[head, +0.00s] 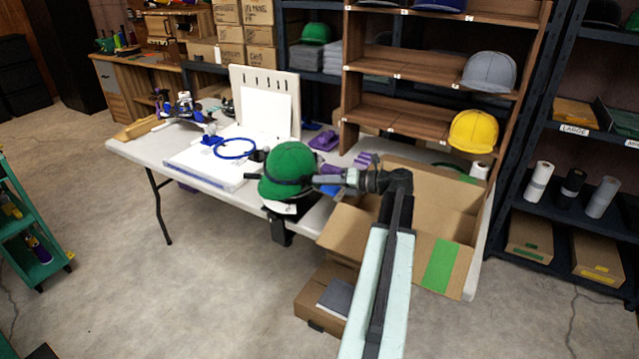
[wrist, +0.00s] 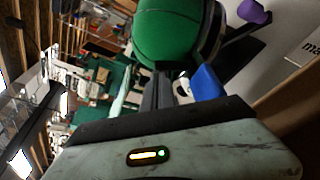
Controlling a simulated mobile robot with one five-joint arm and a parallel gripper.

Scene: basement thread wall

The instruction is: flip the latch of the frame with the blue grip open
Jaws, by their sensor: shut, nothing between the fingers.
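A green cap (head: 287,170) sits on a cap frame at the front edge of the white table, with a dark band (head: 284,187) around its lower part. The cap fills the top middle of the wrist view (wrist: 172,30). A blue grip (wrist: 207,83) shows just right of my fingers in the wrist view; a bit of blue (head: 331,189) also shows beside my gripper in the head view. My gripper (head: 318,180) is shut and empty, its tips (wrist: 158,75) close to the cap's lower edge. I cannot tell whether they touch. The latch cannot be made out clearly.
An open cardboard box (head: 445,200) stands right of my arm. A blue hoop (head: 236,148) lies on a white slab left of the cap. Purple pieces (head: 325,140) lie behind it. A wooden shelf (head: 400,118) with caps stands at the back.

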